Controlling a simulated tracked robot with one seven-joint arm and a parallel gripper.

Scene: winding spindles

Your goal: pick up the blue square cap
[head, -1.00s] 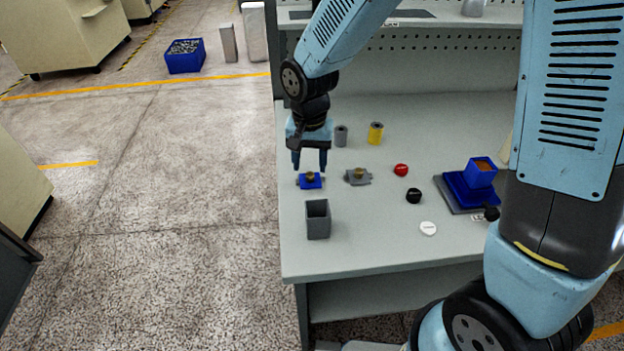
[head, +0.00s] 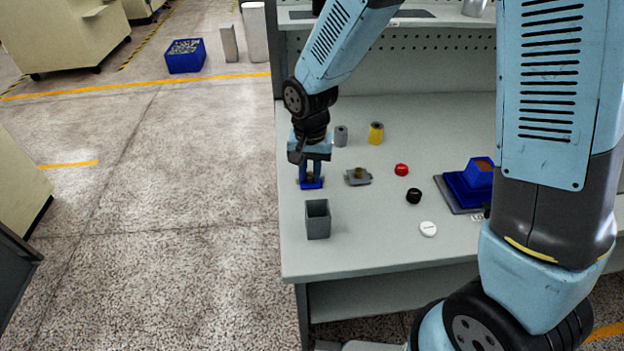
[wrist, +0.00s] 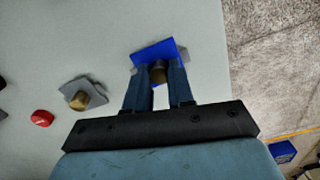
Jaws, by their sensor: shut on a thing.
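I cannot tell whether the cap still touches the bench. The fingers hide part of the knob and plate.
A similar grey cap (head: 358,176) lies just right. An open grey square container (head: 318,219) stands in front. Red (head: 401,170), black (head: 413,195) and white (head: 428,229) round caps lie right. Grey (head: 341,136) and yellow (head: 376,133) spools stand behind.

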